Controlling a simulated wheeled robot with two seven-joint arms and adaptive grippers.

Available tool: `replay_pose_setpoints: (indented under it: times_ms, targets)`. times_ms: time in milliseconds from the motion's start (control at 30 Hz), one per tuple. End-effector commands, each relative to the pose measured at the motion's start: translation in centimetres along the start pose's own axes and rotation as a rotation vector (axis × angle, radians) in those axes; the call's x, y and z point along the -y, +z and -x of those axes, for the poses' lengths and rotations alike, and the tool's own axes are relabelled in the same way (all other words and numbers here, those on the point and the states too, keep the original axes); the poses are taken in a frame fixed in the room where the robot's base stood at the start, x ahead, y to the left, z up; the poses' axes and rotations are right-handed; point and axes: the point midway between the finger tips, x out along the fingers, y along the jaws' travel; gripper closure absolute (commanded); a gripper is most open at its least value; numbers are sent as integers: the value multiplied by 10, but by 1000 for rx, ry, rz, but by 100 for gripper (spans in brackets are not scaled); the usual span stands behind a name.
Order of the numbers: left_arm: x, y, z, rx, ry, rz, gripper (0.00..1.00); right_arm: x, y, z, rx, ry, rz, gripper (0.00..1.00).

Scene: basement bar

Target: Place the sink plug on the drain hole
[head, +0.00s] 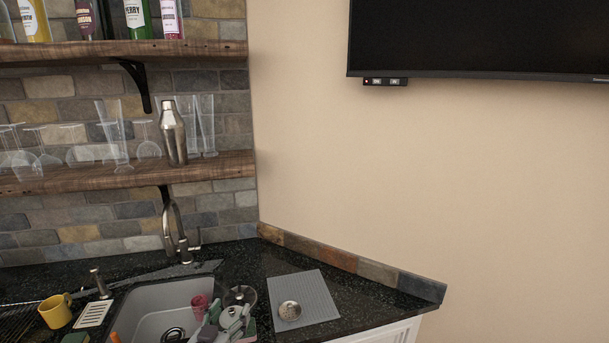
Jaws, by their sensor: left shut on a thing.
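The grey sink basin (150,316) is set in the black counter at the bottom of the head view. A dark ring that looks like the drain hole (172,335) shows on its floor, cut off by the lower edge. My left gripper (229,318), grey, is low at the sink's right rim, to the right of the drain. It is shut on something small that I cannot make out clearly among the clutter. I cannot identify the sink plug with certainty. My right gripper is not in view.
A ridged grey mat (317,287) with a round metallic item (289,311) lies right of the sink. A pink cup-like item (198,304) and a dark round vessel (240,295) crowd the gripper. A faucet (176,232), soap dispenser (99,284) and yellow mug (56,311) stand around the sink.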

Motion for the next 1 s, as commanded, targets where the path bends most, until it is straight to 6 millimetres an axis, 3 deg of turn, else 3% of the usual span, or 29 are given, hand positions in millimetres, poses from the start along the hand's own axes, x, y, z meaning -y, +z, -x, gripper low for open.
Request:
replay_pose_setpoints:
  times_ms: [467,1000]
  targets:
    - [11,35,6,1,-59,12,60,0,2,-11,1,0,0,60]
    - [20,93,23,2,-145,24,60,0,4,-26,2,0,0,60]
